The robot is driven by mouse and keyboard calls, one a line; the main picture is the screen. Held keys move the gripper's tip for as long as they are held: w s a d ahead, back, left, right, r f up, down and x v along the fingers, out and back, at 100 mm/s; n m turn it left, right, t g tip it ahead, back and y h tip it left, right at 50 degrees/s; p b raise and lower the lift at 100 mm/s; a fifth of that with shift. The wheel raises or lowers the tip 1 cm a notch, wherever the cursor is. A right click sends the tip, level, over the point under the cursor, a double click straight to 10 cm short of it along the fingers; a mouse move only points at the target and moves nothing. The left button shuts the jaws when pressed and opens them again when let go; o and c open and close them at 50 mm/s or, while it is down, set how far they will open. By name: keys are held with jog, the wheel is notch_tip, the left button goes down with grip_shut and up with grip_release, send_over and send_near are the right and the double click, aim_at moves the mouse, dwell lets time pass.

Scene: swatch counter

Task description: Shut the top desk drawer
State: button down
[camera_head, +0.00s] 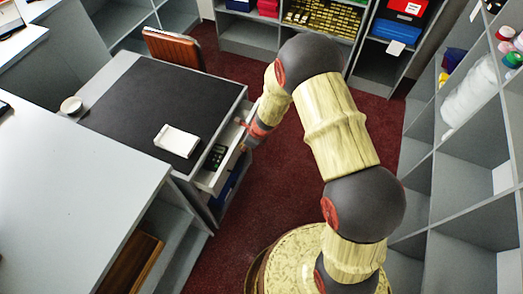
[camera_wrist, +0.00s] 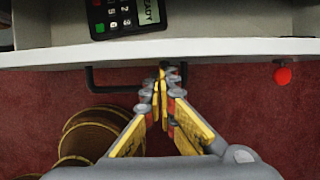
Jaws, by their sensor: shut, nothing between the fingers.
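The top desk drawer (camera_head: 205,179) stands pulled out from the right side of the desk with the black top (camera_head: 125,105). A dark calculator-like device (camera_head: 214,157) lies in it. In the wrist view the pale drawer front (camera_wrist: 230,48) runs across the picture, with a black bar handle (camera_wrist: 112,89) on its outer side. My gripper (camera_wrist: 163,73) is shut and empty, its fingertips at the drawer front near the right end of the handle. I cannot tell whether they touch it. In the head view my gripper (camera_head: 244,138) is partly hidden by my arm.
A white pad (camera_head: 177,141) and a small cup (camera_head: 71,105) are on the desk. A brown chair (camera_head: 173,48) stands behind it. A grey counter (camera_head: 75,190) is at front left, and shelving (camera_head: 450,150) lines the right. Dark red carpet (camera_head: 285,185) lies open between.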

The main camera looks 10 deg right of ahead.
jog(key=w+a+p, duration=0.1)
jog(key=a, duration=0.1)
jog(key=w+a+p, duration=0.1)
jog(key=w+a, duration=0.1)
jog(key=w+a+p, duration=0.1)
jog(key=w+a, duration=0.1)
jog(key=shift+a+p, duration=0.4)
jog(key=shift+r, duration=0.1)
jog(key=shift+d, duration=0.1)
